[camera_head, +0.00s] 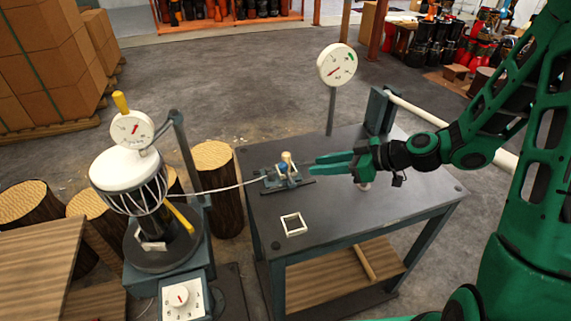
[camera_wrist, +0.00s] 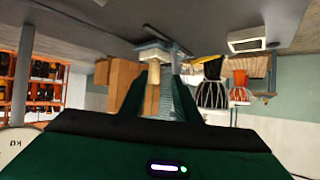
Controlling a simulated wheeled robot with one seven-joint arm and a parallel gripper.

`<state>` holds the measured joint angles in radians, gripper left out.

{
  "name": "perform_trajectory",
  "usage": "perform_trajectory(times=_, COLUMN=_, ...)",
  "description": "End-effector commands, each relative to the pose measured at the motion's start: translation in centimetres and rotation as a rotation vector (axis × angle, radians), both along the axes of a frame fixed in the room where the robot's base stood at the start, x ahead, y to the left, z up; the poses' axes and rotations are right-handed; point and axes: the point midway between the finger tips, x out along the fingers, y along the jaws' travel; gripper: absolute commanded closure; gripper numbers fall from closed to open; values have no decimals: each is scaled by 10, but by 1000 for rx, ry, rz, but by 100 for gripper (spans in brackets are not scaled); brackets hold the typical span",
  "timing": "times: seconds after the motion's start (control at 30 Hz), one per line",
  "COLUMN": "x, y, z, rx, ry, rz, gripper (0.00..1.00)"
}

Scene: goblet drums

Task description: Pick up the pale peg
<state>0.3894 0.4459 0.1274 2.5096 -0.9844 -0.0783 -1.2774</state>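The pale peg (camera_head: 286,157) stands up from a small grey-blue fixture (camera_head: 270,182) on the dark table (camera_head: 340,215), close to a blue part (camera_head: 283,168). My gripper (camera_head: 314,164) is just right of the peg, with its green fingers level and pointing left at it. The fingers look parted, with a narrow gap. In the wrist view, which is upside down, the pale peg (camera_wrist: 152,90) shows between the finger lines of my gripper (camera_wrist: 162,76), nearer the left finger. It appears ahead of the tips; I cannot tell whether anything touches.
A white square frame (camera_head: 293,224) lies on the table's near left. A dial on a post (camera_head: 337,65) stands behind the fixture. A white cord (camera_head: 222,189) runs from the fixture to a drum stand (camera_head: 130,180) at left. The table's right part is mostly clear.

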Motion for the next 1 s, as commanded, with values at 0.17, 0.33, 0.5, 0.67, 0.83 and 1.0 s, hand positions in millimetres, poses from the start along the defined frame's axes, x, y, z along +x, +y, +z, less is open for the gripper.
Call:
perform_trajectory(times=0.17, x=14, y=12, z=7, rx=72, ry=-74, rz=-6, gripper=71)
perform_trajectory(times=0.33, x=24, y=27, z=3, rx=85, ry=-91, rz=-8, gripper=71)
perform_trajectory(times=0.5, x=35, y=47, z=-6, rx=85, ry=-91, rz=-8, gripper=71)
perform_trajectory(times=0.67, x=40, y=57, z=-12, rx=82, ry=-91, rz=-10, gripper=71)
perform_trajectory(times=0.83, x=44, y=62, z=-16, rx=83, ry=-90, rz=-10, gripper=71)
perform_trajectory(times=1.0, x=53, y=77, z=-28, rx=83, ry=-88, rz=-7, gripper=71)
